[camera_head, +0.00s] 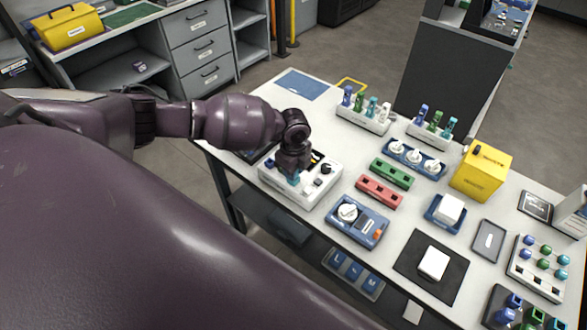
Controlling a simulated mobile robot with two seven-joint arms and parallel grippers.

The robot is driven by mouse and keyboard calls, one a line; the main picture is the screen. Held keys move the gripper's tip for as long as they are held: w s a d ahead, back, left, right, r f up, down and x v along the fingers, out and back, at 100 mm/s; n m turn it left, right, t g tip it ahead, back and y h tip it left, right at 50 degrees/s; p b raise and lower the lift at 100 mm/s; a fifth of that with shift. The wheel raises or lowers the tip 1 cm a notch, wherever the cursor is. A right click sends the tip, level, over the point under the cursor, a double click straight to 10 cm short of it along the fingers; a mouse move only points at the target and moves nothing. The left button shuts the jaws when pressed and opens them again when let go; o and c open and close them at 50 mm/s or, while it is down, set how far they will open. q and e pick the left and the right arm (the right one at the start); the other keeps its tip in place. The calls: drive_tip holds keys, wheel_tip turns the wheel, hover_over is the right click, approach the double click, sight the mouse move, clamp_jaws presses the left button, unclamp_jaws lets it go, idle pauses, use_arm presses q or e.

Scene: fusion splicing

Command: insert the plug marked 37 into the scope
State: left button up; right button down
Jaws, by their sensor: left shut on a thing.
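My left gripper (292,172) points down over a white device (305,196) near the left end of the table, which may be the scope. The gripper is shut on a teal plug (294,179), whose lower end is at or just above the device's top face. I cannot tell whether it is seated in a socket. The number on the plug is too small to read. The device has a dark knob and a yellow-and-black part on top, partly hidden by the gripper. My right gripper is out of view.
Racks with coloured plugs (363,121) (432,135) stand at the back. Green (391,174) and red (379,191) blocks, a blue device (358,220) and a yellow box (482,170) lie to the right. A blue mat (301,85) lies behind. Bare tabletop shows between the items.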

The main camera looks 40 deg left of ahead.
use_arm(q)
drive_tip(key=shift+f, duration=0.1)
idle(0.3)
drive_tip(key=o, duration=0.9)
drive_tip(key=shift+c, duration=0.2)
drive_tip(key=shift+r, duration=3.05)
